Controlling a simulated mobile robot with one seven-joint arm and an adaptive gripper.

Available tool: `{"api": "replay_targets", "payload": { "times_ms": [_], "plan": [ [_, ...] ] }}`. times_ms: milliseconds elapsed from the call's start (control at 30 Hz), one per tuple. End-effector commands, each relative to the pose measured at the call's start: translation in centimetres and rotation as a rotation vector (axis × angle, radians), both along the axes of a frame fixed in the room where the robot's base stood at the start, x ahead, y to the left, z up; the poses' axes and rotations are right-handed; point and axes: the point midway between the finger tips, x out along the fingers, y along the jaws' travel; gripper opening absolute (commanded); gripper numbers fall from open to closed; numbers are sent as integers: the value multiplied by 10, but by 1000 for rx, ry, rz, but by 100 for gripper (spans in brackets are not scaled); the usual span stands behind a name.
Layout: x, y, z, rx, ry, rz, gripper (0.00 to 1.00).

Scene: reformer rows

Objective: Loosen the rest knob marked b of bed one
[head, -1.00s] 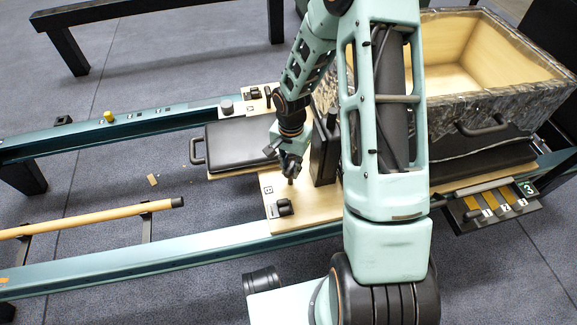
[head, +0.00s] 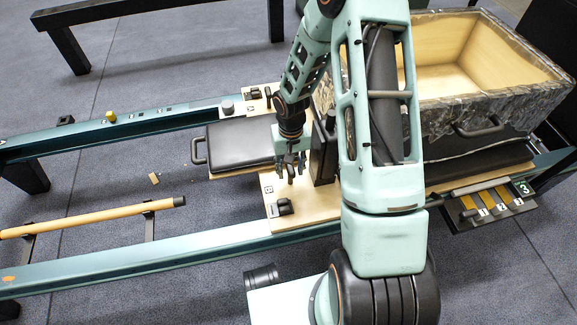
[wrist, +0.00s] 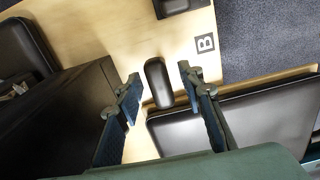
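The rest knob (wrist: 158,83) is a dark, elongated, rounded handle on the pale wooden board (wrist: 105,30), beside a square label B (wrist: 205,43) in the wrist view. In the head view the label B (head: 268,190) lies left of the knob, which is mostly hidden by my fingers. My gripper (head: 289,170) is above the board, pointing down. In the wrist view my gripper (wrist: 160,82) is open, with one finger on each side of the knob and visible gaps between. I cannot tell how far down the fingertips reach.
A dark upright shoulder pad (head: 324,150) stands close to the right of my gripper. A black headrest pad (head: 240,143) lies to the left. A dark latch block (head: 282,207) sits nearer on the board. A large lined crate (head: 490,110) stands on the bed at right.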

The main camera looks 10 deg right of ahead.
Motion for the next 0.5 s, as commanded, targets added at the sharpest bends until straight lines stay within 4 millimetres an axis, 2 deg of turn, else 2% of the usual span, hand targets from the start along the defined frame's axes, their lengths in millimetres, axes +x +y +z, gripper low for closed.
{"api": "replay_targets", "payload": {
  "times_ms": [67,333,500],
  "plan": [
    [0,0,0,0,0,-1,46],
    [0,0,0,0,0,-1,46],
    [0,0,10,0,-1,-1,46]
  ]
}}
